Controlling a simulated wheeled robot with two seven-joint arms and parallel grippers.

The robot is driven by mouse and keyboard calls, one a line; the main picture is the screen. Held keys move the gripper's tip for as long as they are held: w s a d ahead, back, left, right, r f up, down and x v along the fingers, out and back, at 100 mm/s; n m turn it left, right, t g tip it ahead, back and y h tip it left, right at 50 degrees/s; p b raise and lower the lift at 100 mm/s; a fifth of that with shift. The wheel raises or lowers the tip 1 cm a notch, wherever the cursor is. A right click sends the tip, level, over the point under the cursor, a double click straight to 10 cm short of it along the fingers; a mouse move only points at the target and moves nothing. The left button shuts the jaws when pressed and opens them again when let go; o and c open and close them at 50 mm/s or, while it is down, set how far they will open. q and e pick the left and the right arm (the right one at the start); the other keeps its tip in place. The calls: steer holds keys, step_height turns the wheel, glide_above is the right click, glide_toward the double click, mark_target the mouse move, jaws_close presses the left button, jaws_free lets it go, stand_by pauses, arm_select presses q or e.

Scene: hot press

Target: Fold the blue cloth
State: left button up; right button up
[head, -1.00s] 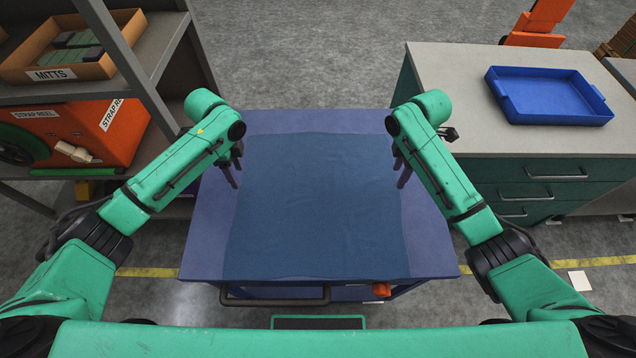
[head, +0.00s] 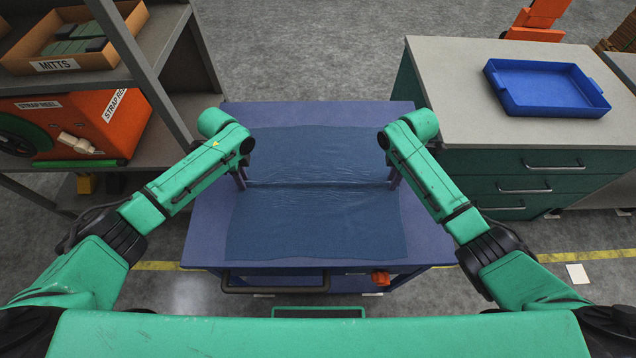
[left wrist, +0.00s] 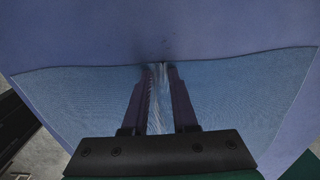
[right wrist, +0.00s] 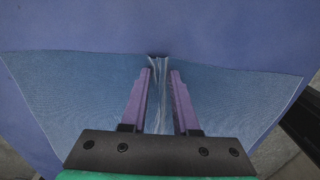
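The blue cloth (head: 315,222) lies spread on the purple-blue table top, with a raised crease running across its middle between my grippers. My left gripper (head: 242,182) is at the cloth's left edge, and my right gripper (head: 392,182) is at its right edge. In the left wrist view the fingers (left wrist: 160,70) stand close on both sides of a bunched ridge of cloth. In the right wrist view the fingers (right wrist: 160,72) flank the ridge's other end in the same way. Both grippers look closed on the cloth; the exact finger contact is hard to see.
The table (head: 425,225) has bare strips around the cloth. A grey-topped cabinet (head: 450,90) with a blue tray (head: 548,88) stands at the right. A shelf with a mitts box (head: 75,35) and an orange strap reel (head: 75,125) stands at the left.

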arm_select(q)
jaws_close()
arm_select(e)
steer(key=shift+s+f, duration=0.1)
steer(key=shift+f, duration=0.05)
jaws_close()
